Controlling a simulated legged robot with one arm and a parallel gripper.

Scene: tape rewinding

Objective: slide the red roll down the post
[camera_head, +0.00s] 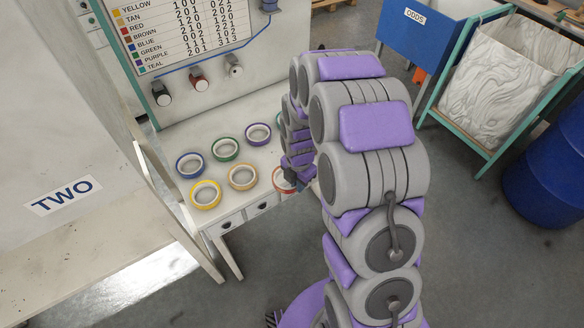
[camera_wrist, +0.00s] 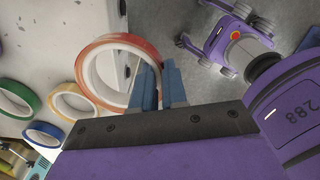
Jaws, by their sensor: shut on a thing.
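The red roll (camera_head: 276,182) is at the right end of the front row on the white table, partly hidden behind my gripper (camera_head: 290,178). In the wrist view, the red roll (camera_wrist: 125,41) is a large ring with a pale inner core. The blue fingers of my gripper (camera_wrist: 160,72) are closed on its near right rim. I cannot tell whether the roll touches the table. Short posts stick out of the upright panel behind the table: a dark one (camera_head: 161,94), a red one (camera_head: 198,79) and a pale one (camera_head: 234,66).
Blue (camera_head: 179,167), green (camera_head: 225,158), purple (camera_head: 258,143), yellow (camera_head: 206,206) and tan (camera_head: 242,187) rolls lie on the table (camera_head: 205,135). A colour chart (camera_head: 185,30) is on the panel. A blue drum (camera_head: 555,165) stands at right.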

